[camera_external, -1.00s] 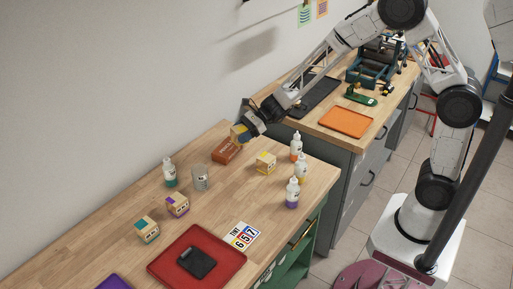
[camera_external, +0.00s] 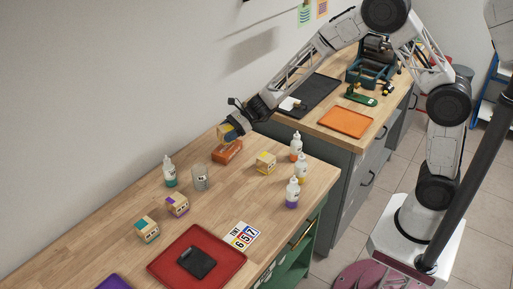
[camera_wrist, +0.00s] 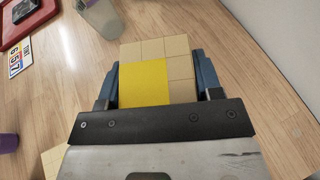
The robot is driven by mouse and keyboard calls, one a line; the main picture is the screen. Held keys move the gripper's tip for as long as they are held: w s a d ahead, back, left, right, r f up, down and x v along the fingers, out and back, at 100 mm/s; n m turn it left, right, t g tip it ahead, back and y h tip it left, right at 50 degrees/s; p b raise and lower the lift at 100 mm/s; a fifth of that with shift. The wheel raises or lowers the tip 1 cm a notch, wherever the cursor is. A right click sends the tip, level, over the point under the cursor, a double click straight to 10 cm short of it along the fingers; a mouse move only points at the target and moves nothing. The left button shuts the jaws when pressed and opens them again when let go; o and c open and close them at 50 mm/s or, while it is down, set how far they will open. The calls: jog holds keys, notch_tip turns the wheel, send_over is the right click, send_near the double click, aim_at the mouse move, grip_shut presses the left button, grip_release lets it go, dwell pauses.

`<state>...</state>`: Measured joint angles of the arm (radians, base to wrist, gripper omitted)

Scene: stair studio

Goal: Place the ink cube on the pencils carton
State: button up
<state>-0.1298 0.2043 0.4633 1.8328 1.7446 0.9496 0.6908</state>
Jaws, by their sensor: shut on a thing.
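My gripper (camera_external: 237,128) is shut on a tan cube (camera_external: 226,132) with a yellow patch. In the wrist view the cube (camera_wrist: 180,70) sits between the two blue fingers, its grid-lined face and yellow square showing. The orange-red pencils carton (camera_external: 228,153) lies on the wooden bench, just below the held cube in the external view. The cube looks raised above it, but I cannot tell the exact gap. The carton is hidden in the wrist view. Other tan cubes stand on the bench: one with yellow (camera_external: 265,163), one with purple (camera_external: 177,205), one with teal (camera_external: 147,229).
White bottles with orange (camera_external: 296,147), yellow (camera_external: 301,170) and purple (camera_external: 292,193) bands stand along the right edge. A teal-banded bottle (camera_external: 169,171) and a grey cup (camera_external: 200,178) stand left of the carton. A red tray (camera_external: 222,271) lies in front.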

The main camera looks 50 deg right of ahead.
jog(key=shift+f, duration=1.55)
jog(key=shift+f, duration=0.1)
jog(key=o, duration=1)
jog(key=v, duration=1.2)
jog(key=shift+s, duration=0.1)
